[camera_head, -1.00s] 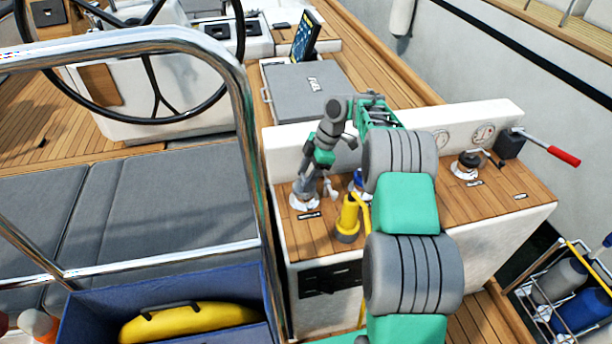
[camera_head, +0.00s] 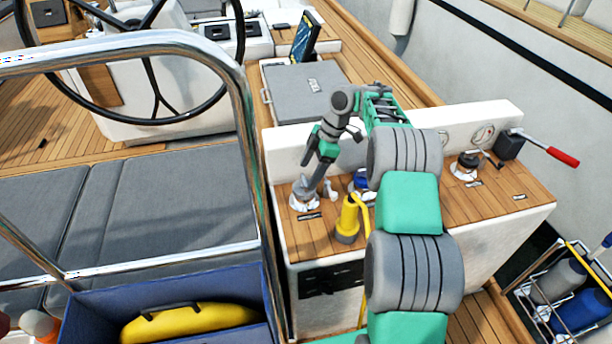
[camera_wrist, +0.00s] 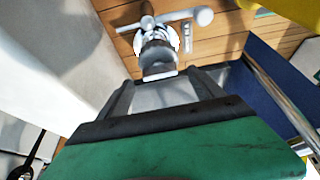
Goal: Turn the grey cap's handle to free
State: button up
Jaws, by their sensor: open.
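The grey cap (camera_head: 301,194) sits in a pale round base on the wooden top of the console, at its left end. In the wrist view, the cap (camera_wrist: 158,54) is ahead of my fingers, and its light grey handle (camera_wrist: 170,17) lies crosswise over its far side. My gripper (camera_wrist: 164,84) is open, one finger on each side of the view, with the cap just beyond the tips. In the head view, my wrist slants down to the cap from the upper right and partly hides it. I cannot tell whether a finger touches the cap.
A blue cap (camera_head: 361,184) and a yellow torch-like object (camera_head: 348,220) stand just right of the grey cap. A black cap (camera_head: 468,160) and a red-handled lever (camera_head: 563,156) are farther right. The white console back wall (camera_head: 283,150) rises behind; a steel rail (camera_head: 252,150) stands left.

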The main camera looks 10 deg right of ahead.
jog(key=p+v, duration=0.1)
jog(key=v, duration=0.3)
jog(key=shift+d+r, duration=0.15)
jog(key=shift+r, duration=0.2)
